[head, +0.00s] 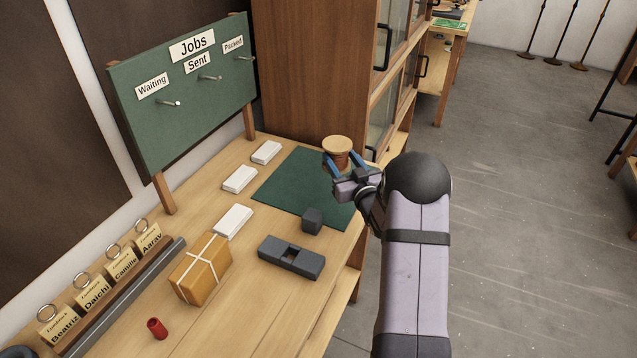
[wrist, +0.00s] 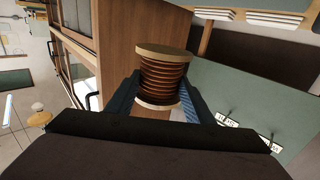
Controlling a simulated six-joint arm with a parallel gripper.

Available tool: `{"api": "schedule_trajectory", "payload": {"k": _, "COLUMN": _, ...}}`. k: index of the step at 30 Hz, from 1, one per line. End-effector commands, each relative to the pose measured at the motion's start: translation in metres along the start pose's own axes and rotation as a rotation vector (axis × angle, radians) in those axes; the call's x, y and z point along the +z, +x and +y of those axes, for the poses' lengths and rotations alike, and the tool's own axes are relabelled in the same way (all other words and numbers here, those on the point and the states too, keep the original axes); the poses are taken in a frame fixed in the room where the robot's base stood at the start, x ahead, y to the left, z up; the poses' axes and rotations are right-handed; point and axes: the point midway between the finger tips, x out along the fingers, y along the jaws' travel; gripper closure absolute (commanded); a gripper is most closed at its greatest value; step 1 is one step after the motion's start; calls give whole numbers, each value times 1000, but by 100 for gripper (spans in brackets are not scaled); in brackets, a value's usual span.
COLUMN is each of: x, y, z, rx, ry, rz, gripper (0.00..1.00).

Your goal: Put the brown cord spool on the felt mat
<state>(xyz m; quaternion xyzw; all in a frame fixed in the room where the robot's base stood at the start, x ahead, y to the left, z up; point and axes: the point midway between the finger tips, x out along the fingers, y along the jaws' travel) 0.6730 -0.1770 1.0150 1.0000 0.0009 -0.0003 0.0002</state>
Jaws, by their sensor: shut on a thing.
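The brown cord spool (head: 337,151) has pale wooden end discs and brown cord wound between them. My gripper (head: 345,163) is shut on it, with a finger on each side. In the wrist view the spool (wrist: 162,78) sits upright between the fingers of my gripper (wrist: 160,95). The green felt mat (head: 290,183) lies flat on the workbench. In the head view the spool appears over the mat's far right corner. Its exact height above the mat is hard to tell. The gripper and arm hide part of the mat's right side.
A dark grey block (head: 312,220) stands at the mat's near edge, by a dark slotted block (head: 291,257). White boxes (head: 239,179) line the mat's left. A tied parcel (head: 202,267) is nearer. A wooden cabinet (head: 310,75) rises behind. The mat's middle is clear.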

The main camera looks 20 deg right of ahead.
Motion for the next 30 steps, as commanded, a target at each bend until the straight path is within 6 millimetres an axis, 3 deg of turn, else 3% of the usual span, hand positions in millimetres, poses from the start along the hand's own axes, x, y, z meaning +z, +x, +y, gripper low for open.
{"api": "schedule_trajectory", "payload": {"k": 5, "x": 9, "y": 0, "z": 0, "rx": 0, "ry": 2, "rz": 0, "gripper": 82}}
{"api": "schedule_trajectory", "payload": {"k": 15, "x": 50, "y": 0, "z": 0, "rx": 1, "ry": 1, "rz": 2, "gripper": 82}}
{"api": "schedule_trajectory", "payload": {"k": 25, "x": 60, "y": 1, "z": 0, "rx": 1, "ry": -1, "rz": 3, "gripper": 82}}
{"api": "schedule_trajectory", "payload": {"k": 30, "x": 76, "y": 0, "z": 0, "rx": 1, "ry": 1, "rz": 1, "gripper": 82}}
